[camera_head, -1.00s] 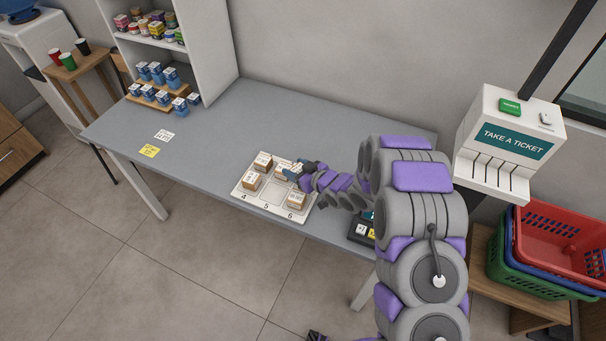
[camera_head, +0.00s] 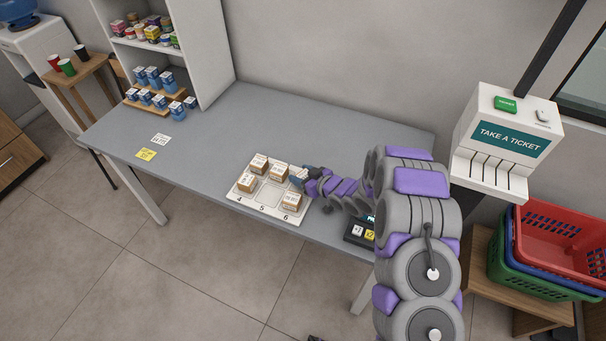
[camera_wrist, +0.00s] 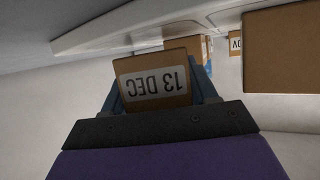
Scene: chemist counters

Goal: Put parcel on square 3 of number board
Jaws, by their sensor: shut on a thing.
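My gripper (camera_head: 297,175) is shut on a brown parcel (camera_wrist: 155,82) with a white "13 DEC" label, held between its blue fingers in the wrist view. In the head view this parcel is mostly hidden by the fingers. The gripper is at the back right of the white number board (camera_head: 268,210), around square 3, whose number is hidden. I cannot tell whether the held parcel touches the board. Other parcels stand in the back row at left (camera_head: 259,164) and middle (camera_head: 279,170), on square 4 (camera_head: 247,184) and on square 6 (camera_head: 291,201).
A dark keypad-like device (camera_head: 358,231) lies right of the board, beneath my arm. A ticket machine (camera_head: 505,140) stands at the right. Blue-and-white boxes (camera_head: 160,98) fill a stepped stand at the counter's left. The grey counter (camera_head: 270,120) behind the board is clear.

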